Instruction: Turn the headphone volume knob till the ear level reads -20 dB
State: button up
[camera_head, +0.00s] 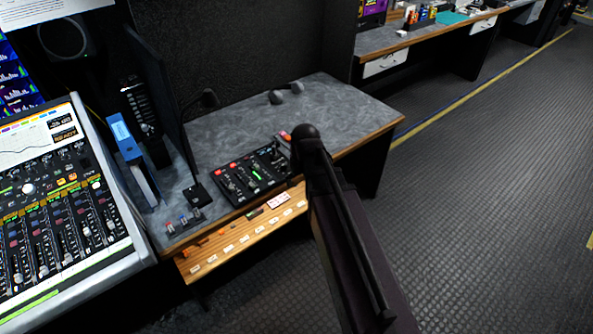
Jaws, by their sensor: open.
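A small black control panel (252,176) with knobs, buttons and small lit indicators lies on the grey desk. I cannot tell which of its knobs is the headphone volume knob, and no ear level reading is legible. My dark arm reaches up from the bottom right, and its rounded black end part stands at the panel's right edge, covering that side. My gripper's fingers cannot be made out; they are hidden or out of frame.
A large mixing console (62,215) stands at left. A blue binder (128,145) and a gooseneck microphone (197,194) stand left of the panel. Grey rounded objects (287,92) lie at the desk's back. A wooden labelled strip (240,240) runs below its front. Right floor is clear.

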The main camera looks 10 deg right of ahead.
jog(key=shift+s+a+r+m+g, duration=0.1)
jog(key=shift+s+r+m+g, duration=0.1)
jog(key=shift+s, duration=0.75)
jog(key=shift+s+r+m+g, duration=0.1)
jog(key=shift+s+m, duration=0.1)
jog(key=shift+s, duration=0.75)
jog(key=shift+m+g+h, duration=0.4)
jog(key=shift+m, duration=0.1)
jog(key=s, duration=0.1)
jog(key=s+p, duration=0.1)
jog(key=s, duration=0.3)
jog(key=shift+s+r, duration=0.2)
jog(key=shift+r, duration=0.2)
jog(key=shift+c, duration=0.9)
jog(key=shift+a, duration=0.1)
